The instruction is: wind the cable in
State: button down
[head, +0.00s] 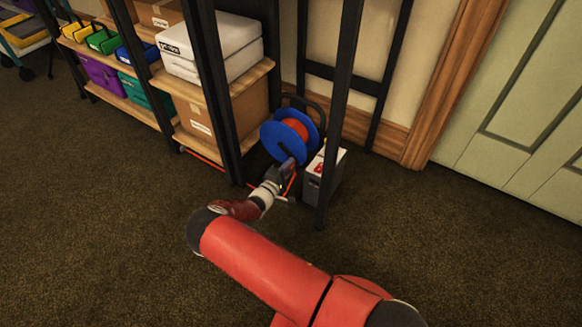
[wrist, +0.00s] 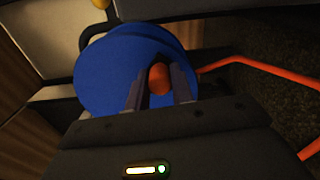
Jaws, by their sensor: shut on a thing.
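The cable reel has blue side discs (head: 272,142) and orange cable (head: 297,127) wound between them. It stands at the foot of the shelving in the head view. In the wrist view its near blue disc (wrist: 112,78) faces me. My gripper (wrist: 159,88) is shut on an orange-red knob (wrist: 159,77) in front of that disc. In the head view my gripper (head: 287,168) is at the reel's lower front, and the knob is hidden there. Loose orange cable (head: 205,160) runs along the floor by the shelf, and cable also shows at right in the wrist view (wrist: 255,65).
A grey box with a pale top (head: 326,180) stands just right of my gripper. Dark posts (head: 338,120) rise close to the reel. Shelves with a cardboard box (head: 205,122) and coloured bins are at left. A green door (head: 530,110) is at right. The carpet in front is clear.

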aim_at(284, 159)
jog(key=shift+w+a+f+m+b, duration=0.45)
jog(key=shift+a+m+b, duration=0.15)
jog(key=shift+m, duration=0.85)
jog(key=shift+w+a+f+m+b, duration=0.5)
jog(key=shift+a+m, duration=0.2)
jog(key=shift+m, duration=0.8)
jog(key=shift+w+a+f+m+b, duration=0.45)
jog(key=shift+a+m+b, duration=0.15)
jog(key=shift+m, duration=0.85)
jog(key=shift+a, duration=0.1)
jog(key=shift+r, duration=0.1)
jog(key=c, duration=1.2)
grip_release()
